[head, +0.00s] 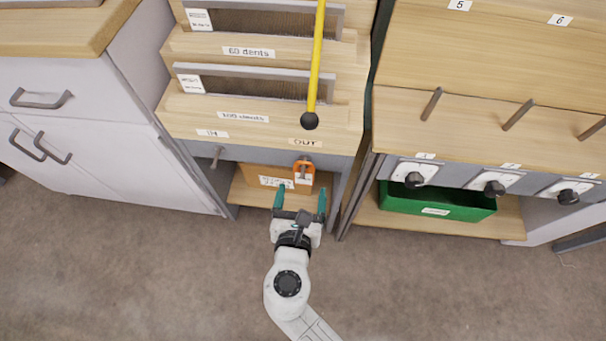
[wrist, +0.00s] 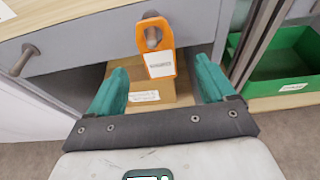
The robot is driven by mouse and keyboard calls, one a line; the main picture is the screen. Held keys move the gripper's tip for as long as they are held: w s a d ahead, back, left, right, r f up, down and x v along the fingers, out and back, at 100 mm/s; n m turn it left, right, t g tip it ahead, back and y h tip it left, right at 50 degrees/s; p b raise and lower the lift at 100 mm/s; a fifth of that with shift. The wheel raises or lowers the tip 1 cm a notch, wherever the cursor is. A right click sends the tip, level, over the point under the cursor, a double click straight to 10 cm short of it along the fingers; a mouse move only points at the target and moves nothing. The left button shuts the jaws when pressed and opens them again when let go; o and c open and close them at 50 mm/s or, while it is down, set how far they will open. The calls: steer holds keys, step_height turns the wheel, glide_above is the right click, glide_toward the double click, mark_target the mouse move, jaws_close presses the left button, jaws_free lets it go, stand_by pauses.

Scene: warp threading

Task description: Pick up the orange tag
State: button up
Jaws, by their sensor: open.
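The orange tag (head: 303,172) hangs on a peg below the OUT label on the front of the wooden shelf unit. In the wrist view the orange tag (wrist: 157,52) hangs from the peg by its hole, with a white printed label on its lower part. My gripper (head: 301,194) is open and empty, in front of and slightly below the tag. In the wrist view the teal fingers of my gripper (wrist: 160,82) stand to either side of and below the tag, apart from it.
A bare peg (head: 216,156) sits left, below the IN label. A cardboard box (head: 262,177) stands on the low shelf behind the tag. A green bin (head: 437,203) is at right under several black knobs. A yellow rod (head: 317,60) crosses above. The floor in front is clear.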

mark_target(302, 176)
steer(key=b+x, duration=0.1)
steer(key=x, duration=0.4)
steer(key=shift+w+a+r+b, duration=0.15)
steer(key=shift+r+b, duration=0.05)
steer(key=shift+b, duration=0.2)
steer(key=c, duration=1.1)
steer(key=shift+r, duration=0.1)
steer(key=shift+r+p, duration=0.7)
steer(key=shift+r, duration=0.15)
steer(key=s+p, duration=0.2)
steer(key=s, duration=1.6)
steer(key=shift+a+f+p, duration=0.2)
steer(key=shift+a+p, duration=0.15)
steer(key=shift+p, duration=0.05)
